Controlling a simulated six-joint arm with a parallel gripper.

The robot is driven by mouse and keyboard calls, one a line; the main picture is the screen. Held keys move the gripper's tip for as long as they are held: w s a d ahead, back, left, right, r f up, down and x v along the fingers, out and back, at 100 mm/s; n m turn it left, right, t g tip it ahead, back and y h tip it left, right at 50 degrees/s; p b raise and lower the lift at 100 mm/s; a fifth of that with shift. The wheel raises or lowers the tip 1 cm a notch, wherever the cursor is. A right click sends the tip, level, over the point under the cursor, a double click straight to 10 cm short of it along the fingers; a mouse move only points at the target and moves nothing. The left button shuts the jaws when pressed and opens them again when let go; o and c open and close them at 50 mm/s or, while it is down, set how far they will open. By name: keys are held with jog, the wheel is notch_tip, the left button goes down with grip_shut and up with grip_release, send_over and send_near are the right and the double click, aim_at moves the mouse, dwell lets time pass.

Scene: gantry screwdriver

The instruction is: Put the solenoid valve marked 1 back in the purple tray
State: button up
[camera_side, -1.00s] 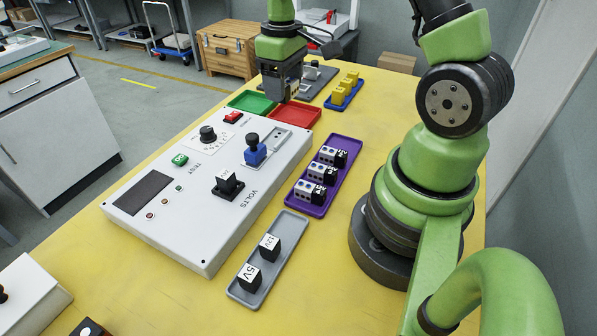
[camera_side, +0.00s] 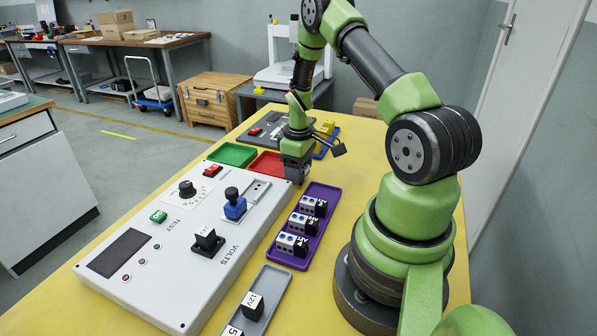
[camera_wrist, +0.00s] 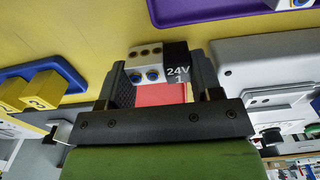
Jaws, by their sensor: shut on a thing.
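My gripper (camera_side: 297,172) is shut on a solenoid valve, beside the right edge of the red tray in the side view. In the wrist view the valve (camera_wrist: 150,74) is a light grey block with blue ports and a black end marked "24V 1", held between the fingers of my gripper (camera_wrist: 163,82). The side view mostly hides this valve behind the jaws. The purple tray (camera_side: 271,255) lies nearer the camera than my gripper and holds three similar valves in a row. Its edge (camera_wrist: 200,12) crosses the top of the wrist view.
The red tray (camera_side: 262,164) and green tray (camera_side: 232,154) lie behind the test box (camera_side: 130,290). A blue tray with yellow blocks (camera_side: 322,146) stands behind my gripper. A grey tray (camera_side: 272,285) with black blocks is at the front.

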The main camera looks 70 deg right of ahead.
jog(key=shift+f, duration=0.3)
jog(key=shift+f, duration=0.15)
jog(key=o, duration=0.8)
jog(key=shift+c, duration=0.2)
